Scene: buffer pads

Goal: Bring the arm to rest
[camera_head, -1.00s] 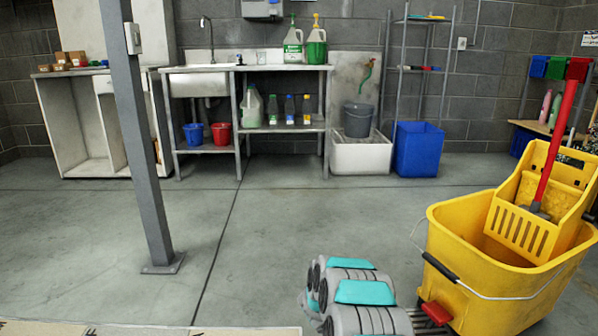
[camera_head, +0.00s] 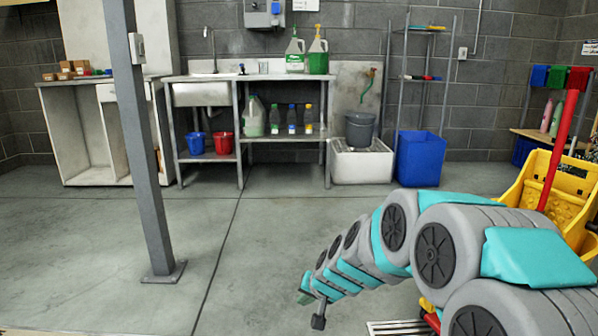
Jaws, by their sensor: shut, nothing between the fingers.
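My arm, grey with teal covers, reaches from the lower right corner toward the lower middle of the head view. My gripper (camera_head: 318,321) is the small dark end at the arm's lower left tip, pointing down over the open floor. It is shut with nothing in it. Its fingers are too small to make out well. It stands apart from the furniture and the post.
A yellow mop bucket (camera_head: 553,192) with a red handle stands at the right, partly hidden behind my arm. A grey post (camera_head: 147,165) rises at the left. A blue bin (camera_head: 419,158) and a sink bench (camera_head: 285,78) line the back wall. The middle floor is clear.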

